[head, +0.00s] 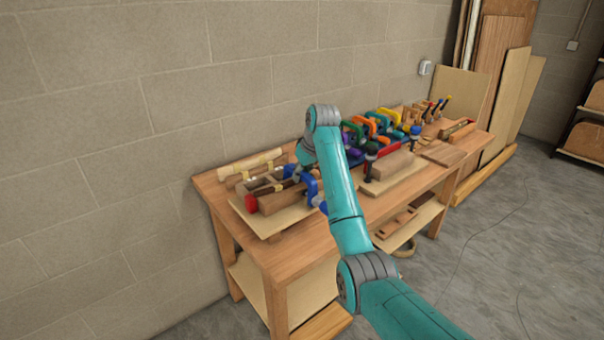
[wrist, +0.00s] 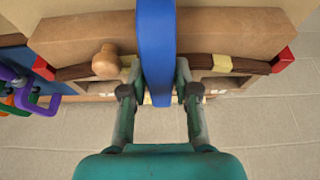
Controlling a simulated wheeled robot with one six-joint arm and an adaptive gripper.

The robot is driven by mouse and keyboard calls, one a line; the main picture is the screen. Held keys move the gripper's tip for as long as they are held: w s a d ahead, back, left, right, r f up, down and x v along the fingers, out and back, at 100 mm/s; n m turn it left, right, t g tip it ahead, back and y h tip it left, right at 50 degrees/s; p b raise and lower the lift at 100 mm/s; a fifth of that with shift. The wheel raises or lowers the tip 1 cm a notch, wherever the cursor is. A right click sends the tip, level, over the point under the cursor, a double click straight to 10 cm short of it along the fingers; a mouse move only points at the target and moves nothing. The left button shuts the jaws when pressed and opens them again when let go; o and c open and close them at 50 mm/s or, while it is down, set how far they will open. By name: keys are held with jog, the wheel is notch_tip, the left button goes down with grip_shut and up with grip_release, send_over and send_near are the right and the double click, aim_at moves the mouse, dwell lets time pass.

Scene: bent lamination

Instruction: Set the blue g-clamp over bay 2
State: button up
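The blue g-clamp (wrist: 156,50) stands upright in the picture between the two fingertips of my gripper (wrist: 158,78) in the wrist view. The fingers close on both its sides. Its frame crosses over the wooden form (wrist: 225,32) and the dark curved strip (wrist: 222,64), near the middle of their length. In the head view the clamp (head: 312,187) shows at the right part of the form (head: 283,199), partly behind my arm. My gripper (head: 301,172) is small there. The clamp's screw end and any contact with the strip are hidden. I cannot read the bay numbers.
Red pieces (wrist: 284,59) mark the strip's ends. A wooden knob (wrist: 106,61) stands left of the clamp. A purple clamp (wrist: 42,103) and other coloured clamps lie at the left of the wrist view. In the head view several clamps (head: 377,122) stand along the bench (head: 212,187).

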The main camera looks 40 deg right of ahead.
jog(key=shift+o, duration=1.4)
jog(key=shift+v, duration=3.7)
